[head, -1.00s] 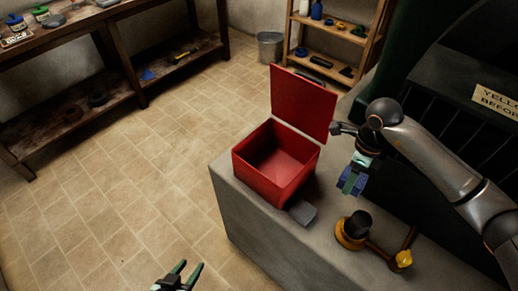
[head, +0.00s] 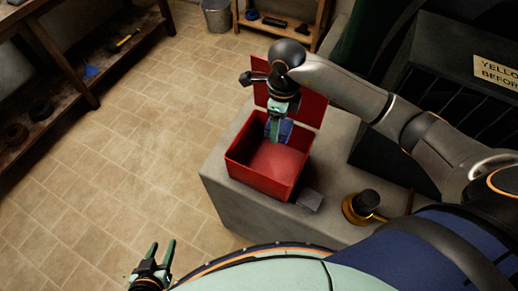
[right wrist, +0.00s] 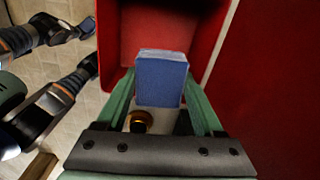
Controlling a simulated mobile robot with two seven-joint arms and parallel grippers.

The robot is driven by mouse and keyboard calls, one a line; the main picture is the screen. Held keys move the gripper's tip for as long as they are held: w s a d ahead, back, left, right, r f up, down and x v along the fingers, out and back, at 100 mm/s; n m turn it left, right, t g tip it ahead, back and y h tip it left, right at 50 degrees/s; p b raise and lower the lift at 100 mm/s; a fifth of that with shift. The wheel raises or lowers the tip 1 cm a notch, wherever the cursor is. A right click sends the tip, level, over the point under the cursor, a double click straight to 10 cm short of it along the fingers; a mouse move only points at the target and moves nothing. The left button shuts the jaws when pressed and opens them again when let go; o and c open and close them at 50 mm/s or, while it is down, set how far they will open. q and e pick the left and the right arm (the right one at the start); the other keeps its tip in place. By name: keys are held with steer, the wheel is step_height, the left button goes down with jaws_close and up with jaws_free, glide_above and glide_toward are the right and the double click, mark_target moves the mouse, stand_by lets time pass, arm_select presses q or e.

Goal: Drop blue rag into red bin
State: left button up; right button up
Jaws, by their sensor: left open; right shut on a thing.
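The red bin (head: 258,181) stands on a grey block with its lid (head: 309,108) raised open at the back. My right gripper (head: 277,130) is shut on the blue rag (head: 287,129), at the back part of the bin's opening. In the right wrist view the folded rag (right wrist: 161,82) sits between the green fingers (right wrist: 160,100), with red bin walls (right wrist: 128,35) around it. Whether the rag touches the bin cannot be told. My left gripper (head: 160,254) is open and empty over the floor, at the lower left.
The grey block (head: 232,206) holds the bin, a small grey piece (head: 309,199) at its front corner and a yellow and black item (head: 362,205) to the right. A bucket (head: 216,15) and shelf stand behind. The tiled floor at left is clear.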

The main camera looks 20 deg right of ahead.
steer(key=shift+f, duration=0.5)
step_height(320, 180, down, 5)
steer(key=b, duration=0.3)
steer(key=o, duration=1.3)
step_height(320, 180, up, 11)
steer(key=shift+r+b, duration=0.1)
steer(key=shift+b, duration=0.25)
steer(key=shift+r, duration=0.75)
steer(key=shift+s+f, duration=0.1)
steer(key=shift+s, duration=0.05)
